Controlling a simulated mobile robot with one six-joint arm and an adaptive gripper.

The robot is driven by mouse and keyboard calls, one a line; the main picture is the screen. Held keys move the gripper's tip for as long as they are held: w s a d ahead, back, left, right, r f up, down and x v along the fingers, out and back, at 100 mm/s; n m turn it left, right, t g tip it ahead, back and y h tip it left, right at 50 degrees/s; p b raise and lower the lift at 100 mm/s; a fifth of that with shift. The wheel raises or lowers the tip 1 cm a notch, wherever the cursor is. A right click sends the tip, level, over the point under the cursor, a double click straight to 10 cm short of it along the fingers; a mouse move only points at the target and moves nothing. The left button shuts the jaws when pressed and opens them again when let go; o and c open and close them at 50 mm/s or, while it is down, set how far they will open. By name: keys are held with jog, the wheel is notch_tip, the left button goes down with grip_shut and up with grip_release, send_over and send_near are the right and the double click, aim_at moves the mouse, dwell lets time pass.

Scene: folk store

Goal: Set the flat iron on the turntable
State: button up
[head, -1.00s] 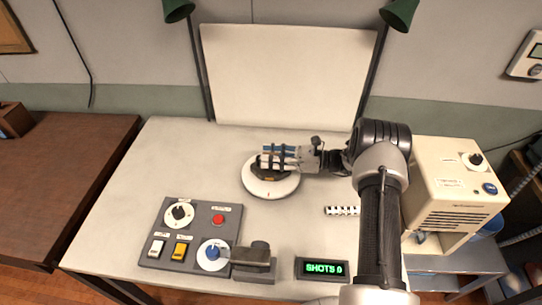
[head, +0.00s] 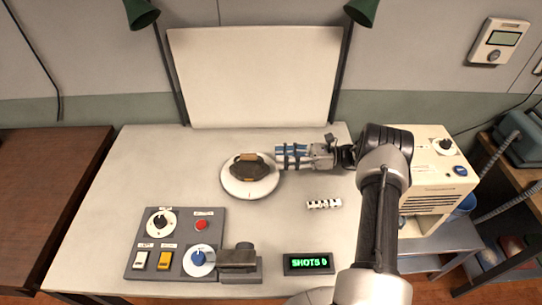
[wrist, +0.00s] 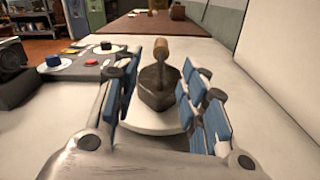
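The flat iron (head: 249,168), dark with a brown wooden handle, rests on the round white turntable (head: 237,190). In the wrist view the iron (wrist: 157,92) stands on the turntable (wrist: 150,127) ahead of and between my blue-padded fingers. My gripper (head: 277,157) is just right of the iron in the head view. Its fingers are spread apart with nothing between the pads, and it is open.
A grey control panel (head: 182,228) with knobs and buttons is at the front left. A dark grey device (head: 238,259), a display reading SHOTS 0 (head: 308,263) and a small checkered strip (head: 324,203) lie nearby. A white backdrop (head: 250,75) stands behind. A beige machine (head: 428,200) is at right.

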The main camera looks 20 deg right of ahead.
jog(key=s+a+r+n+g+h, duration=0.35)
jog(key=s+a+r+n, duration=0.25)
jog(key=r, duration=0.4)
jog(key=s+a+r+n+g+h, duration=0.3)
jog(key=s+a+r+n+h, duration=0.3)
jog(key=r, duration=0.3)
jog(key=s+r+n+t+h, duration=0.1)
jog(key=s+n+h, duration=0.3)
jog(key=s, duration=0.6)
jog(key=s+d+r+n+t+h, duration=0.1)
jog(key=s+r+n+t+h, duration=0.1)
jog(key=s+n, duration=0.5)
jog(key=s+t+h, duration=0.1)
jog(key=s+t, duration=0.1)
jog(key=s, duration=0.1)
jog(key=shift+s+r+n+t+h, duration=0.3)
jog(key=shift+s+n+t+h, duration=0.05)
jog(key=shift+n, duration=0.05)
